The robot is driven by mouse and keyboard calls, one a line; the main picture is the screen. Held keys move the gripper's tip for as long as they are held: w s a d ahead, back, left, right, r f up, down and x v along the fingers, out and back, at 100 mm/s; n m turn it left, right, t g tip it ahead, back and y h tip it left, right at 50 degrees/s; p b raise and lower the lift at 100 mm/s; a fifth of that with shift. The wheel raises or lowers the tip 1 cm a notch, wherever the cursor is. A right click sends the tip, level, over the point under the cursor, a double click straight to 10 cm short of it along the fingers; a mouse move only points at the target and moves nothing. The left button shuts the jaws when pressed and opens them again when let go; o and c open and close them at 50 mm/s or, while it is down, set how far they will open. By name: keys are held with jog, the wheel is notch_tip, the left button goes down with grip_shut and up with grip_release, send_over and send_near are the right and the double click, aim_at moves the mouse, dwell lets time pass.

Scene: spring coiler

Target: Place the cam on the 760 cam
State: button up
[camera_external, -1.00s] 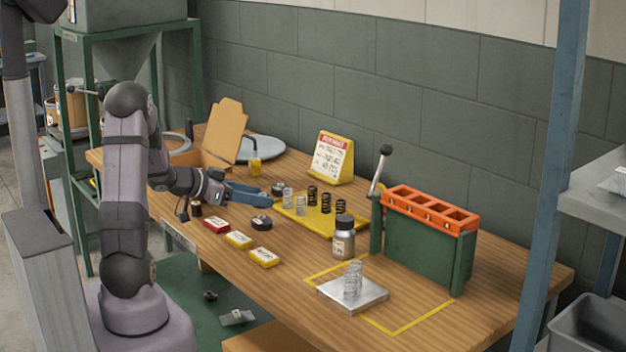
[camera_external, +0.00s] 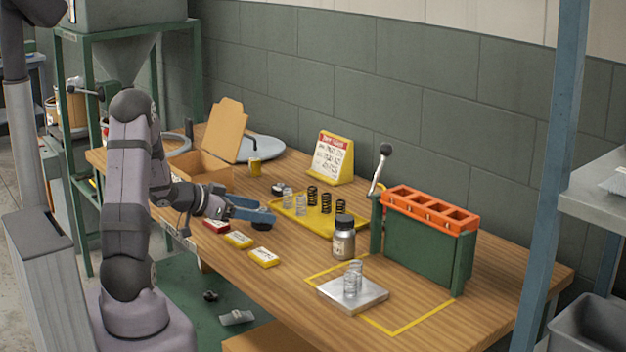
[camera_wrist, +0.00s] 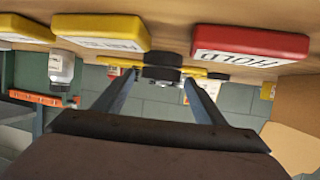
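A black round cam (camera_external: 262,226) lies on the wooden table by the tips of my gripper (camera_external: 258,211), partly hidden by a blue finger. In the wrist view the cam (camera_wrist: 162,60) shows just beyond and between the fingertips (camera_wrist: 160,80). A second black round piece (camera_external: 278,188) lies farther back by the yellow tray; a small dark disc shows in the wrist view (camera_wrist: 219,76). I cannot read a 760 mark on either.
A yellow tray (camera_external: 320,222) with several springs lies beyond the gripper. A red card (camera_external: 216,226) reading HOLD and two yellow cards (camera_external: 264,257) lie nearer. A bottle (camera_external: 343,240), a metal plate (camera_external: 370,297) with springs and a green-orange rack (camera_external: 420,250) stand right.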

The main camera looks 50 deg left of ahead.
jog(key=shift+r, duration=0.15)
jog(key=p+v, duration=0.1)
jog(key=v, duration=1.1)
dwell(0.3)
